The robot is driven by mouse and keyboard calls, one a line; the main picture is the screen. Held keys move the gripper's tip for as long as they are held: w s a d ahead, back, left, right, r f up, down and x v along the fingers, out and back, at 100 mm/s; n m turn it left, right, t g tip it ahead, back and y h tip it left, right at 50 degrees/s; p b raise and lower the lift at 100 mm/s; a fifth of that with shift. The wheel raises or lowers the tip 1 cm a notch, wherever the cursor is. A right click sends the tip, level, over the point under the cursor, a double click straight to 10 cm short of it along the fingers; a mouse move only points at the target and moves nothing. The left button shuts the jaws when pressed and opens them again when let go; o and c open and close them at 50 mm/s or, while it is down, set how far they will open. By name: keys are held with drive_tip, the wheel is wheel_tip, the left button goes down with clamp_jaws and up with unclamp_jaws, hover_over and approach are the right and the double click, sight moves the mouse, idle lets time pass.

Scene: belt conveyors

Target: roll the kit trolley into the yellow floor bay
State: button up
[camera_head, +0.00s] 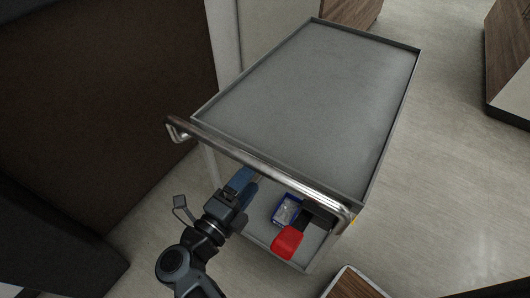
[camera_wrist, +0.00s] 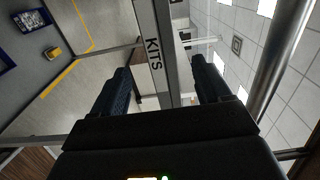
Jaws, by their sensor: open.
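The kit trolley (camera_head: 310,85) has an empty grey top and a lower shelf. Its metal push handle (camera_head: 260,162) crosses the near end. My gripper (camera_head: 243,184) is open and empty just below the handle, towards its left half. In the wrist view my gripper (camera_wrist: 162,88) has its two fingers apart, with the trolley's edge marked KITS (camera_wrist: 153,50) beyond and between them. The handle (camera_wrist: 282,65) runs to the right of the fingers, outside the jaws. Yellow lines (camera_wrist: 62,78) show at left in the wrist view; whether they bound the bay I cannot tell.
A blue bin (camera_head: 286,211) and a red object (camera_head: 288,243) are on the lower shelf. A dark brown panel (camera_head: 100,90) stands close at the left. Wood-sided furniture (camera_head: 510,60) stands at the far right. The floor right of the trolley (camera_head: 440,180) is clear.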

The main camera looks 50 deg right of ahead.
sight(268, 159)
drive_tip(key=d, duration=0.2)
drive_tip(key=w+d, duration=0.1)
drive_tip(key=d, duration=0.2)
drive_tip(key=d+b, duration=0.1)
drive_tip(key=d, duration=0.2)
drive_tip(key=shift+w+d, duration=0.1)
drive_tip(key=shift+w, duration=0.2)
clamp_jaws()
drive_tip(key=shift+f, duration=0.1)
idle(0.4)
